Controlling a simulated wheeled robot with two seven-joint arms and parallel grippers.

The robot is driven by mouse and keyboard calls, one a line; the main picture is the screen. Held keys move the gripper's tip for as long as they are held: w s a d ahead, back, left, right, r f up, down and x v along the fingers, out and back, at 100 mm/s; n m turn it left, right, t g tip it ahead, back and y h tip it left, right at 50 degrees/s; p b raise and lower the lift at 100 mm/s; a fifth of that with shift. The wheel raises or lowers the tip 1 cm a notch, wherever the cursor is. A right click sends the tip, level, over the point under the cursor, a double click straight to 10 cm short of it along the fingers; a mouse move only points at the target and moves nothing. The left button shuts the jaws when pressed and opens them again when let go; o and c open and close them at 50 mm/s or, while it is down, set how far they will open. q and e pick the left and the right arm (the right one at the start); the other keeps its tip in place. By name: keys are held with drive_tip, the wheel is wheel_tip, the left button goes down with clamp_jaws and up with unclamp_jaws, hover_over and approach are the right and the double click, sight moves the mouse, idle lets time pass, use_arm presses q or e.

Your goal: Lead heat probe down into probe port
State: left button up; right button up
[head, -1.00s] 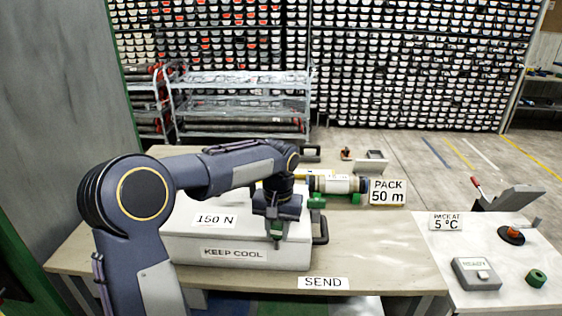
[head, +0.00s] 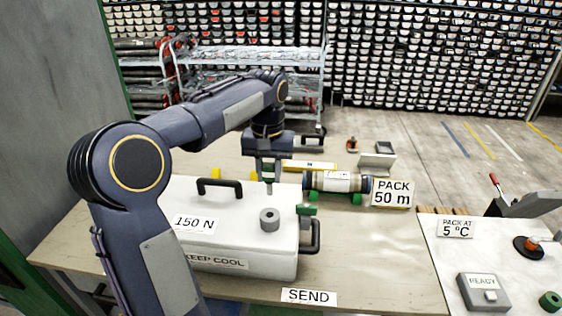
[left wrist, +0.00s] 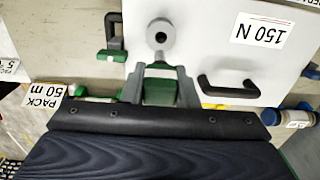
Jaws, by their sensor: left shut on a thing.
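The white cool box (head: 235,240) stands on the bench, its lid marked 150 N. The probe port (head: 269,219) is a grey round collar with a dark hole, near the lid's right side; it also shows in the left wrist view (left wrist: 160,33). My left gripper (head: 268,178) is shut on the heat probe (head: 268,172), a green-handled piece with a thin tip pointing down. The probe (left wrist: 162,90) shows between the fingers in the left wrist view. In the head view it appears above and behind the port, apart from it. My right gripper is out of view.
A black lid handle (head: 219,188) stands left of the port, and a green and black latch (head: 308,225) is at the box's right side. A core tube (head: 338,182) lies behind on green supports. The bench right of the box is mostly clear.

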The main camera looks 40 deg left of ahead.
use_arm(q)
drive_tip(key=shift+w, duration=0.15)
drive_tip(key=shift+s+r, duration=0.15)
drive_tip(key=shift+s, duration=0.3)
drive_tip(key=shift+w, duration=0.2)
drive_tip(key=shift+s+f, duration=0.1)
drive_tip(key=shift+f, duration=0.25)
drive_tip(key=shift+f+b, duration=2.6)
drive_tip(key=shift+f, duration=1.5)
drive_tip(key=shift+f, duration=0.1)
drive_tip(key=o, duration=1.1)
drive_tip(key=shift+c, duration=0.2)
